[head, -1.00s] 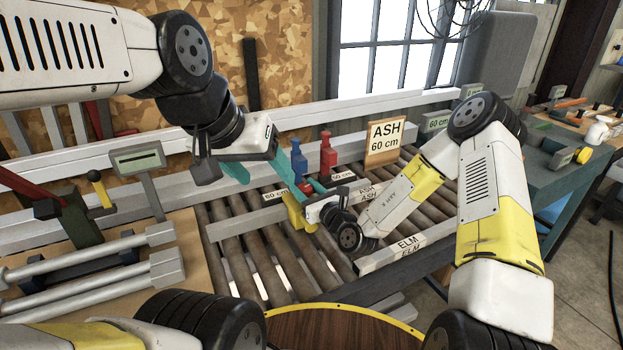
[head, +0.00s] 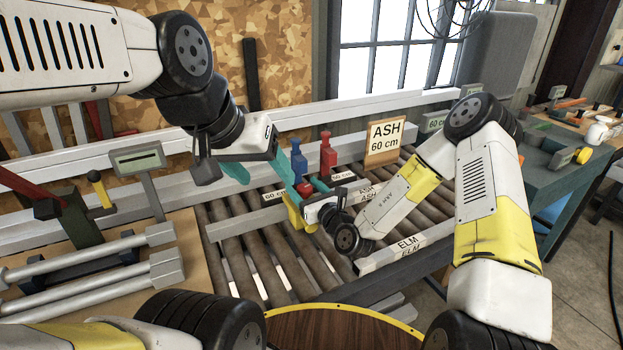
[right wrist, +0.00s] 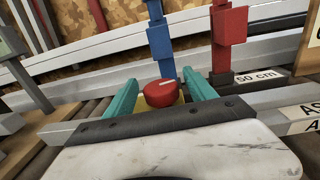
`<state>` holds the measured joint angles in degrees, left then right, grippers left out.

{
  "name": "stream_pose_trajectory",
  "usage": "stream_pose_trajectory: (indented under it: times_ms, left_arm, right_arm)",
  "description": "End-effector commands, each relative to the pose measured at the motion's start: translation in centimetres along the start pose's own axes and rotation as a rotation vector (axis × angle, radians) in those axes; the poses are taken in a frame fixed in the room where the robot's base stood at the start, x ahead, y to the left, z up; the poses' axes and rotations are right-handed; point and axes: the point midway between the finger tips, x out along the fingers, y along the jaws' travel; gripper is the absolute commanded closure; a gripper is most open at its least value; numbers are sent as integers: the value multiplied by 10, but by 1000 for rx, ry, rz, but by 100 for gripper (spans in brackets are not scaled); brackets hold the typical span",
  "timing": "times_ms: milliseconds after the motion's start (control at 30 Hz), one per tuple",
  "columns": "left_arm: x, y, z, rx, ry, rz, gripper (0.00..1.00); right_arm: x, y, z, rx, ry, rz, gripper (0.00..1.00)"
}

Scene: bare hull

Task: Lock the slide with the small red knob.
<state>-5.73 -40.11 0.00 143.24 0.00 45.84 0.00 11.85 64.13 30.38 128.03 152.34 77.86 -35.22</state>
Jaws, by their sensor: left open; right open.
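The small red knob (right wrist: 163,93) sits on a yellow block (right wrist: 182,99) in the right wrist view, between the teal fingers of my right gripper (right wrist: 161,90). The fingers are apart, one on each side, with no clear contact visible.
A blue post (head: 298,160) and a red post (head: 328,155) stand right behind the knob. An ASH 60 cm sign (head: 385,138) stands farther right. The front rollers (head: 285,265) are clear.

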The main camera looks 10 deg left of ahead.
Motion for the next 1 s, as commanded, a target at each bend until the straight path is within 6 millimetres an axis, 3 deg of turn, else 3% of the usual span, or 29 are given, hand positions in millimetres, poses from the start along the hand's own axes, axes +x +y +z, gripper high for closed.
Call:
stream_pose_trajectory:
  times_ms: [500,900,1000]
  left_arm:
    - [0,0,0,0,0,0,35]
    - [0,0,0,0,0,0,35]
    - [0,0,0,0,0,0,35]
  right_arm:
    - [-70,0,-1,0,2,0,35]
    - [-78,0,0,-1,-1,0,35]
    - [-76,3,8,-16,-15,24,35]
